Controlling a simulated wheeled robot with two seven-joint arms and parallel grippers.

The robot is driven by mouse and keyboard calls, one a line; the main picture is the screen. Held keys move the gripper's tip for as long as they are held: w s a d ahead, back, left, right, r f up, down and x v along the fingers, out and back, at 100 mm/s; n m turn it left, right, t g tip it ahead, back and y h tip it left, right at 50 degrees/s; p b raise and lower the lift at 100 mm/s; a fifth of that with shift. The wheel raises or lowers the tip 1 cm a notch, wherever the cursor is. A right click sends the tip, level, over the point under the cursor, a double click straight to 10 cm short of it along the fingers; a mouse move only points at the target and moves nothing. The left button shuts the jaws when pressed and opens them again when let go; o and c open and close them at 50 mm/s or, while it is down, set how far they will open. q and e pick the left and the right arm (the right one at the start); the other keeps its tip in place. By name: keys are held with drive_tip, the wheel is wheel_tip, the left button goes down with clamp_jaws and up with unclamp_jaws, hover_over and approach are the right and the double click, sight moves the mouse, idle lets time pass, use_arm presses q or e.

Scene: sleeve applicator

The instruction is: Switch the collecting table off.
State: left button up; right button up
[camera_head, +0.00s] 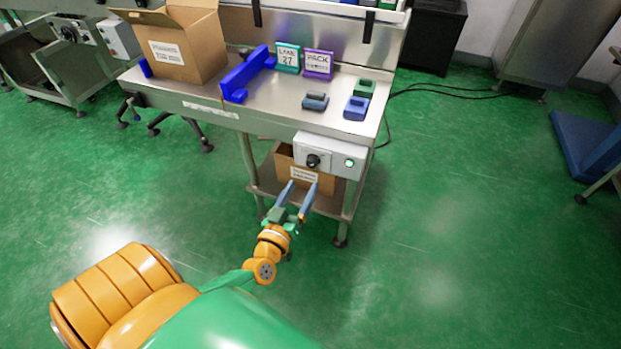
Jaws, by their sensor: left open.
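The collecting table (285,120) is a steel table with a lower shelf. A pale control box (330,148) is fixed under its front edge. The box carries a black rotary knob (313,160) on its left and a green lamp or button (349,163), which looks lit, on its right. My left gripper (304,184) is open and empty. In the picture its two blue fingers point up toward the box, just below the knob. I cannot tell the exact distance in depth. My right gripper is out of view.
On the tabletop are an open carton (180,48), a blue guide (240,78), a teal sign (288,57), a purple sign (318,63) and small blocks (356,108). Another carton (287,162) sits on the shelf behind my fingers.

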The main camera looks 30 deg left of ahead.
sight(311, 166)
use_arm(q)
drive_tip(key=x, duration=0.3)
drive_tip(key=b+x, duration=0.1)
drive_tip(key=x, duration=0.3)
drive_tip(key=shift+w+a+r, duration=0.1)
drive_tip(key=shift+a+r, duration=0.1)
drive_tip(key=shift+r, duration=0.05)
clamp_jaws()
